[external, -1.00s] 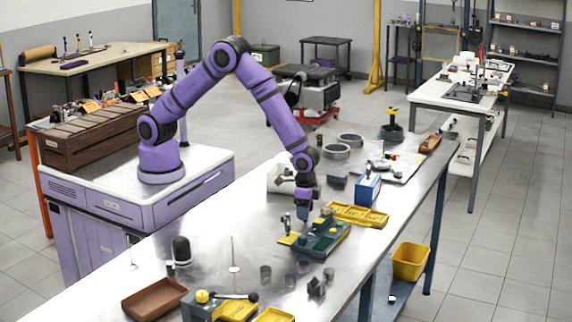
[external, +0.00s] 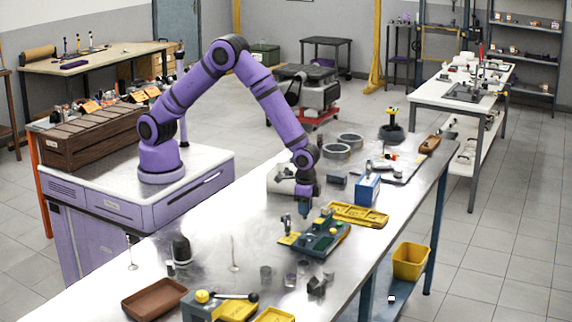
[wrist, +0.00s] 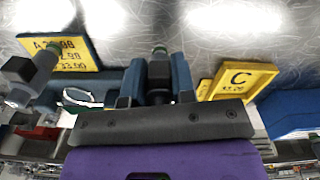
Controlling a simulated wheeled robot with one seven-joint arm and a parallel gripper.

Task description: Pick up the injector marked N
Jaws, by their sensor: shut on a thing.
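My gripper (external: 305,209) is low over the green tray (external: 333,240) on the steel bench. In the wrist view, its blue fingers (wrist: 157,82) are shut on a dark cylindrical part, apparently an injector (wrist: 159,70), with a greenish end. The fingers hide much of this part, and no letter N can be read on it. In the external view the held part is too small to make out clearly.
A yellow card (wrist: 65,52) with figures lies left of the fingers, beside a dark upright part (wrist: 28,80). A blue box (external: 367,190) and yellow tray (external: 358,215) stand nearby.

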